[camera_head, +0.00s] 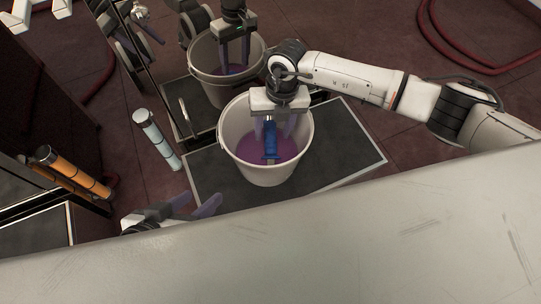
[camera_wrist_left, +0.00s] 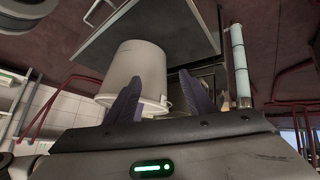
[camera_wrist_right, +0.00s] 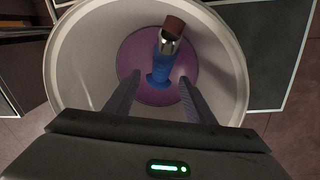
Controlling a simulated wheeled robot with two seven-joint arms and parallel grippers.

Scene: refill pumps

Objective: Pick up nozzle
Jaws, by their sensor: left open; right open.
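The blue nozzle (camera_head: 270,142) stands tilted inside a white bucket (camera_head: 237,135) with purple liquid at its bottom. In the right wrist view the nozzle (camera_wrist_right: 161,72) has a blue body, a metal collar and a reddish-brown end. My right gripper (camera_head: 274,128) is over the bucket, pointing down. Its open fingers (camera_wrist_right: 160,80) lie on either side of the nozzle, with gaps to it. My left gripper (camera_head: 195,204) is open and empty near the front table edge, apart from the bucket. The bucket (camera_wrist_left: 136,70) also shows beyond its fingers in the left wrist view.
The bucket stands on a dark mat (camera_head: 335,150). A shiny panel behind shows what looks like a reflected bucket and gripper. A pale cylinder (camera_head: 157,138) and an orange cylinder (camera_head: 73,172) stand left. A grey surface (camera_head: 300,245) fills the front. Red hoses (camera_head: 480,62) lie at the back right.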

